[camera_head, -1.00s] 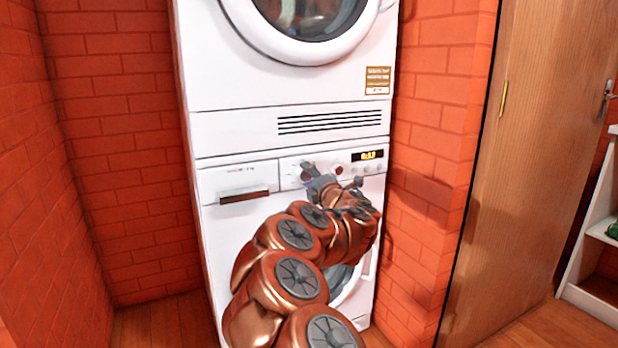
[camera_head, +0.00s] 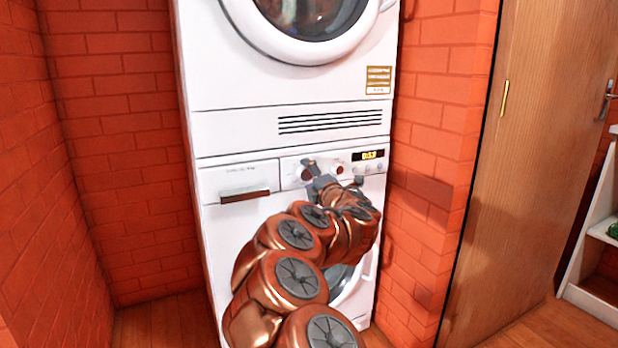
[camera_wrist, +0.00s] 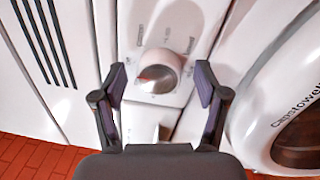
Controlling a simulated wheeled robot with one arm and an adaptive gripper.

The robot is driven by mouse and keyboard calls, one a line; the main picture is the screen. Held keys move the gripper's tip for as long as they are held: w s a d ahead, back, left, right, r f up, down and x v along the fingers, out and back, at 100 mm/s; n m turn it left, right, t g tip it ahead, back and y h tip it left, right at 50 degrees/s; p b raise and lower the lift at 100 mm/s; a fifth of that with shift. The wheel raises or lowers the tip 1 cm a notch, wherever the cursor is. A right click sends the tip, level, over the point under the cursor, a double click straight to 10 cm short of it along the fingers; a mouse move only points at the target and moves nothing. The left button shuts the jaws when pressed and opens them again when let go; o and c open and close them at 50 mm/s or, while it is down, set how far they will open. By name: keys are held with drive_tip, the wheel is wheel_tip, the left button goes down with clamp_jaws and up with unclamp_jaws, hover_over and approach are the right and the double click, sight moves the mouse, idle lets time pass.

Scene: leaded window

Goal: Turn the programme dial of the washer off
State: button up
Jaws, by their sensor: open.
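The washer (camera_head: 225,262) is the lower white machine, with a control panel along its top edge. In the wrist view its round silver programme dial (camera_wrist: 160,70) stands out from the panel between and just beyond my fingertips. Printed labels surround the dial, too blurred to read. My gripper (camera_wrist: 161,80) is open, one finger on either side of the dial, with a gap visible on both sides. In the head view my gripper (camera_head: 322,178) is in front of the panel and partly covers the dial area. The lit display (camera_head: 369,155) is right of it.
A second white machine (camera_head: 230,75) with a round door is stacked above. The washer's round door (camera_wrist: 290,110) is beside the panel in the wrist view. Brick walls (camera_head: 110,130) close in both sides. A wooden door (camera_head: 530,150) is at right.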

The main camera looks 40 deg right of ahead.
drive_tip(key=shift+s, duration=0.1)
drive_tip(key=r+v, duration=0.1)
drive_tip(key=v, duration=1.1)
drive_tip(key=shift+f, duration=0.45)
